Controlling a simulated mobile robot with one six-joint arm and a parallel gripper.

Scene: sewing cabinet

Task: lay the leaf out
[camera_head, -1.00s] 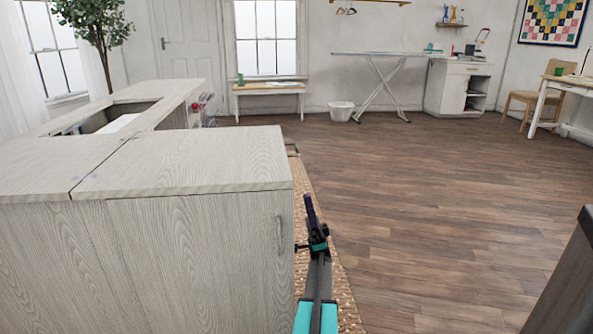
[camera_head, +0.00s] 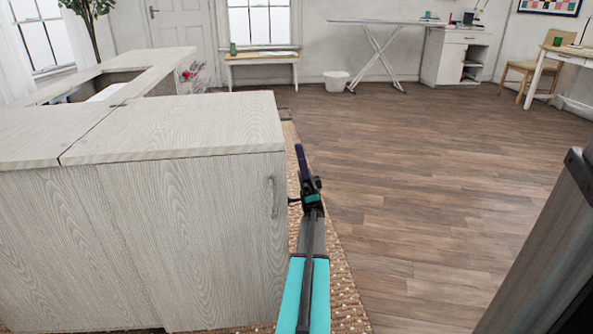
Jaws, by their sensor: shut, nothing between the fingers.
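The sewing cabinet (camera_head: 190,205) fills the left side, in pale wood grain. A hinged top panel, the leaf (camera_head: 175,128), lies flat over its near end, with a seam and small hinges on its left side. The cabinet's right front panel carries a handle (camera_head: 272,197) near its right edge. My gripper (camera_head: 299,150) is just right of that panel, beside the cabinet and apart from the leaf as far as I can see. It is shut and empty, pointing away from me. The fingertips are small and dark here.
A recessed opening (camera_head: 88,90) is in the cabinet's far top. A woven rug (camera_head: 340,298) lies under my arm. The wooden floor (camera_head: 430,170) to the right is clear. An ironing board (camera_head: 378,23), a white bin (camera_head: 336,80) and a bench (camera_head: 262,58) stand by the far wall.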

